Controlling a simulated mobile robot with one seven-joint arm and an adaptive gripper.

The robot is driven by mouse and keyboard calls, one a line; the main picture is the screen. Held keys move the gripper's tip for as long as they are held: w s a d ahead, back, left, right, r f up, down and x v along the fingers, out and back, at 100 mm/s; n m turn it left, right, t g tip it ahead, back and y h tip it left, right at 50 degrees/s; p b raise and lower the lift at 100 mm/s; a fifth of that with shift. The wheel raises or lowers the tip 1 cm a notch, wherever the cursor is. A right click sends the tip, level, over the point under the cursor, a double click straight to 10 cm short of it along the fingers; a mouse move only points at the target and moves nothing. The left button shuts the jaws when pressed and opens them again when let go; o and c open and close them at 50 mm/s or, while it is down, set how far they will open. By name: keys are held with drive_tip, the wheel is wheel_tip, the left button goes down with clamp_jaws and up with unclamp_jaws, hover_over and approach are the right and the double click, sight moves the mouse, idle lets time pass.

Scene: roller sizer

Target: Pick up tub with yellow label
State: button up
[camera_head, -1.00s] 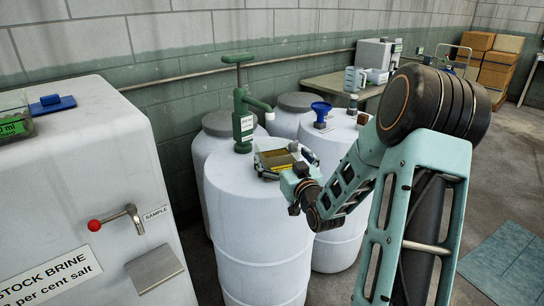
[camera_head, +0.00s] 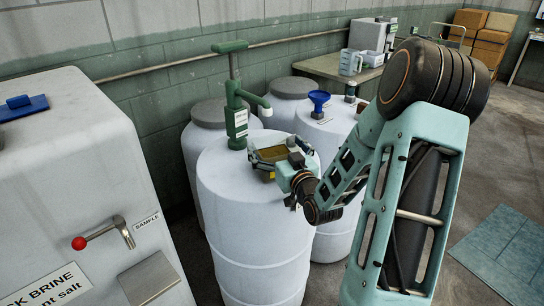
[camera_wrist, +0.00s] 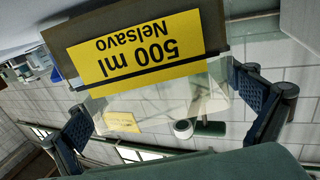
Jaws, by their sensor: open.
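The tub with the yellow label (camera_wrist: 140,50) fills the upper middle of the wrist view. It is clear, with a dark band by the label, and its text "500 ml Nelsavo" appears upside down. In the head view the tub (camera_head: 268,158) is on top of the front white drum (camera_head: 250,215). My gripper (camera_wrist: 172,108) is open, with a dark blue finger pad on either side of the tub. In the head view my gripper (camera_head: 284,163) is at the tub and partly covers it. Whether the pads touch the tub cannot be told.
A green hand pump (camera_head: 236,115) stands on the same drum, close behind the tub. A blue funnel (camera_head: 319,102) is on the drum to the right. A white brine tank (camera_head: 75,150) stands at left. The floor at right is mostly clear.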

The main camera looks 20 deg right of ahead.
drive_tip(key=shift+s, duration=0.1)
drive_tip(key=c, duration=2)
drive_tip(key=shift+r, duration=0.2)
drive_tip(key=shift+r, duration=0.1)
